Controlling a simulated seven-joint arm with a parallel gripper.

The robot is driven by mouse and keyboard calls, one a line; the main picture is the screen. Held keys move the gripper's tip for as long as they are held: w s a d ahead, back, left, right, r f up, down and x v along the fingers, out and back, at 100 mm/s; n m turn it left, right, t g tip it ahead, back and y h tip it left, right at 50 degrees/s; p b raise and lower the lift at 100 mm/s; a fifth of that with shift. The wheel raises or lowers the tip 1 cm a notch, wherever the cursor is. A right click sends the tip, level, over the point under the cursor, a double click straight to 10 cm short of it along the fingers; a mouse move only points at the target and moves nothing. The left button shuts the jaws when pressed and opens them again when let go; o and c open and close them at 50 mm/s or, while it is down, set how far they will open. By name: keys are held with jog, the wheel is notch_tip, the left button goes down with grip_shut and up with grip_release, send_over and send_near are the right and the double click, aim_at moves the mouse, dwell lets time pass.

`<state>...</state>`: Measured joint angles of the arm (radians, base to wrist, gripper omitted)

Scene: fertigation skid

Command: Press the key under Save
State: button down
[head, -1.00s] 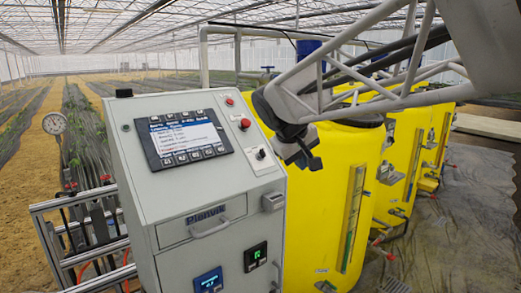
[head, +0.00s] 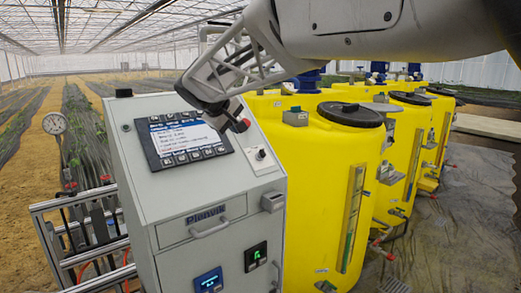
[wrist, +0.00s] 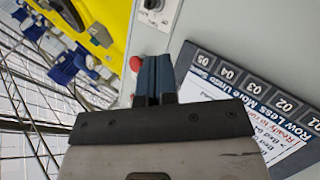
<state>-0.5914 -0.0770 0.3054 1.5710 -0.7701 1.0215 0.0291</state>
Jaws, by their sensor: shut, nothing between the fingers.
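The control panel's dark-framed screen unit (head: 162,150) has key rows above and below its lit screen (head: 178,136). In the wrist view its lower row shows upside down, with keys numbered 01 to 05 beside the words Row, Less, More, Undo and a blurred Save. The key by Save is 05 (wrist: 208,58), at the row's right end in the head view (head: 222,150). My gripper (head: 242,126) is shut and empty, in front of the panel by the screen unit's upper right. In the wrist view its fingertips (wrist: 154,62) appear beside key 05, apart from it.
A red button (wrist: 136,64) shows just beside my fingertips in the wrist view. A selector switch (head: 260,154) is below right of my gripper. The cabinet has a drawer handle (head: 211,229) lower down. Yellow tanks (head: 320,190) stand to the right.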

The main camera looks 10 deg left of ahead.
jog(key=shift+f, duration=0.1)
dwell(0.3)
jog(key=shift+w+a+f, duration=0.7)
jog(key=shift+f, duration=0.35)
jog(key=shift+w+a+f, duration=0.65)
jog(key=shift+w+f, duration=0.05)
jog(key=shift+f, duration=0.35)
jog(key=shift+w+a+f, duration=0.7)
jog(key=shift+f, duration=0.35)
jog(key=shift+w+a+f, duration=0.35)
jog(key=shift+f, duration=0.2)
dwell(1.1)
dwell(0.5)
jog(key=shift+s+d+r, duration=0.35)
jog(key=shift+r, duration=0.2)
jog(key=shift+s+d+r, duration=0.1)
jog(key=shift+s+d+r, duration=0.35)
jog(key=shift+r, duration=0.25)
jog(key=shift+s+d+r, duration=0.4)
jog(key=shift+r, duration=0.15)
jog(key=shift+s+d+r, duration=0.35)
jog(key=shift+r, duration=0.25)
